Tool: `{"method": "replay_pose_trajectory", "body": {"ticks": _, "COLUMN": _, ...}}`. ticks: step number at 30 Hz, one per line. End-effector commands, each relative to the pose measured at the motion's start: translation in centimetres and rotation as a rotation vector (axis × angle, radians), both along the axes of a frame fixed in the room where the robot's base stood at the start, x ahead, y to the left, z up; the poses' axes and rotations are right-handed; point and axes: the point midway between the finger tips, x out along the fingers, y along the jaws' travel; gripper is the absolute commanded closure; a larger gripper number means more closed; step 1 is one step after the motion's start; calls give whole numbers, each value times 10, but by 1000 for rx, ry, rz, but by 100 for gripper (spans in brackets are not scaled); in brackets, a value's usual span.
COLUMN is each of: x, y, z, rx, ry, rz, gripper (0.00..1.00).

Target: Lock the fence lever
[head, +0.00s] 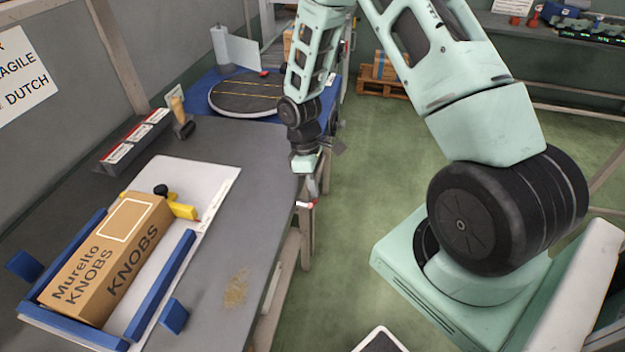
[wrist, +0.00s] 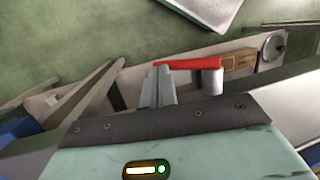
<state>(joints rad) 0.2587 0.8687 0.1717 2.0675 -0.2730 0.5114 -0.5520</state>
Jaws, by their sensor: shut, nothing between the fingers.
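A red lever (head: 306,204) with a pale end sits at the right edge of the grey table in the head view. In the wrist view the red lever (wrist: 185,64) shows as a flat bar with a whitish cylindrical grip (wrist: 212,82) at its right end. My gripper (head: 313,192) points down just by this lever. In the wrist view my gripper's fingers (wrist: 157,72) are shut and empty, with their tips at the bar's left end. I cannot tell whether they touch it. The frames do not show clearly whether the lever is locked.
A cardboard box (head: 107,255) sits between blue rails on a white board, with a yellow bracket (head: 182,208) and black knob behind. A dark round turntable (head: 247,96) with an upright pale plate (head: 240,51) stands farther back.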

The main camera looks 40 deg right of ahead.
Motion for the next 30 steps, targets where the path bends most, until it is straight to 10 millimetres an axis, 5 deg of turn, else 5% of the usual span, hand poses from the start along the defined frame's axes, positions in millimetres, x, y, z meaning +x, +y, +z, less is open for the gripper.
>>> {"method": "replay_pose_trajectory", "body": {"ticks": 30, "x": 1, "y": 1, "z": -3, "rx": 0, "ry": -1, "rz": 1, "gripper": 100}}
